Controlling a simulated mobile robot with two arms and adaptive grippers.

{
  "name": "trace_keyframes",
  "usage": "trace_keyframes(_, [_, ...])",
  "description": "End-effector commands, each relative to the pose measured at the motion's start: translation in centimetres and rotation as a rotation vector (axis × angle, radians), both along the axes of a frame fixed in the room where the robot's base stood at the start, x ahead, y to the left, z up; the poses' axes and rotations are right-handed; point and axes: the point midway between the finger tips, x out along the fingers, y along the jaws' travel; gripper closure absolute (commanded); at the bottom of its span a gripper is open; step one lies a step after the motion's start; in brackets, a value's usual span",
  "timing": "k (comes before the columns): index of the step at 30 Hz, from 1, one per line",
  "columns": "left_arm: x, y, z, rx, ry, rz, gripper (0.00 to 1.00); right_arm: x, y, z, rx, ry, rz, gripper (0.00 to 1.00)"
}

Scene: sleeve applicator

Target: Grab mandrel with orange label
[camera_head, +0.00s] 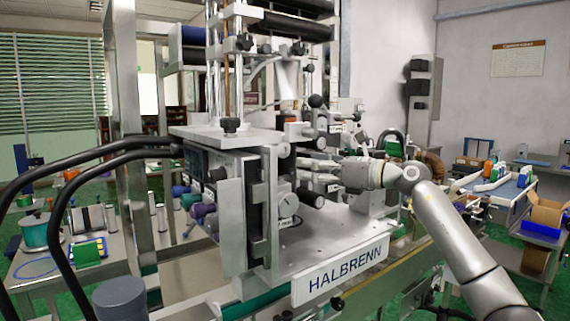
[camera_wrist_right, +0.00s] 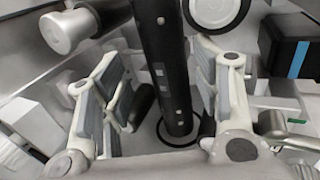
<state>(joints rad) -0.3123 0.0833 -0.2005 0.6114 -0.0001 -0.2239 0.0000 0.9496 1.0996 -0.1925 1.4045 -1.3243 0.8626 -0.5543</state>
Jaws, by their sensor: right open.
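My right gripper (camera_head: 308,170) reaches in from the right at the middle of the machine, with its fingers pointing left. In the right wrist view the right gripper (camera_wrist_right: 158,85) is open, one finger on each side of a dark upright cylinder (camera_wrist_right: 167,62) with small pale spots. I cannot tell whether the fingers touch this cylinder, or whether it is the mandrel. No orange label can be made out in either view. Teal and purple rounded parts (camera_head: 201,211) show at the machine's left side. My left gripper is not in view.
The sleeve machine has a HALBRENN plate (camera_head: 345,269) on its front edge and a metal block (camera_head: 248,205) left of my gripper. Black hoses (camera_head: 75,165) curve at the left. A side table (camera_head: 110,238) holds a green pot (camera_head: 40,232). A cardboard box (camera_head: 548,213) stands at right.

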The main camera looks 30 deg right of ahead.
Motion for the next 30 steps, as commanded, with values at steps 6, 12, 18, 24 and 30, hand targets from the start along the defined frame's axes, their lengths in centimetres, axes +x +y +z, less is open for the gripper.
trace_keyframes(6, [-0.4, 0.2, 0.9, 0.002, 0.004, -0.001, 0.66, 1.6, 0.8, 0.2, 0.0, -0.001, 0.001, 0.43])
trace_keyframes(12, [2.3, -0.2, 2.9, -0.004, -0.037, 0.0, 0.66, 4.2, 1.9, 0.5, 0.004, 0.0, 0.003, 0.43])
trace_keyframes(18, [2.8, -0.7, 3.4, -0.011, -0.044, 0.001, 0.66, 5.8, 2.6, 0.1, 0.001, 0.0, 0.0, 0.43])
trace_keyframes(24, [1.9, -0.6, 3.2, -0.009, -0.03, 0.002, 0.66, 5.9, 2.6, 0.0, -0.001, 0.0, -0.001, 0.43])
trace_keyframes(30, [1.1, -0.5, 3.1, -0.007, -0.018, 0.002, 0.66, 5.8, 2.6, 0.0, 0.0, 0.0, -0.001, 0.66])
